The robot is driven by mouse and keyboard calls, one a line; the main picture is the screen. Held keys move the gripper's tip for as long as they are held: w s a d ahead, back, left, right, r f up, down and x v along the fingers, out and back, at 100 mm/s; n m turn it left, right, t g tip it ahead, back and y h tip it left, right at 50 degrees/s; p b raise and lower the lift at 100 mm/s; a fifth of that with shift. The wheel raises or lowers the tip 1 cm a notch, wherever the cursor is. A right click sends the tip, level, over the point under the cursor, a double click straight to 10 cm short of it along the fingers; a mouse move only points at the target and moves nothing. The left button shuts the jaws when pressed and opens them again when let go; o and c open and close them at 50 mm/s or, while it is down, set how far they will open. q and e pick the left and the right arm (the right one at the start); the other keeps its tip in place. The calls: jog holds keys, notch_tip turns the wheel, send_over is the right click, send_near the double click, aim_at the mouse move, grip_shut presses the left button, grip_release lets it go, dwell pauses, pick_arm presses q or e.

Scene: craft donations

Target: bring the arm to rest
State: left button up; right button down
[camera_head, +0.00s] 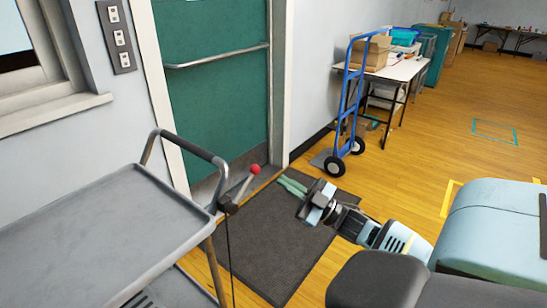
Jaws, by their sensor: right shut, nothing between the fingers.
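My right gripper (291,186) reaches out from the lower right over the dark floor mat (275,245). Its pale green fingers are shut with nothing between them. They point left towards the green door and are apart from the cart's handle. My right arm, pale blue and black, shows behind the gripper. My left gripper is not in view.
A grey cart (115,225) with a red-knobbed lever (255,169) stands at the left, close to my right gripper. Beyond are a green door (215,80), a blue hand truck (352,105) and a loaded table (400,70). The wooden floor at right is open.

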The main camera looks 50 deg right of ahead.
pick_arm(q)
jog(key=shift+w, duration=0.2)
pick_arm(e)
jog(key=shift+s+d+f, duration=0.25)
jog(key=shift+s, duration=0.25)
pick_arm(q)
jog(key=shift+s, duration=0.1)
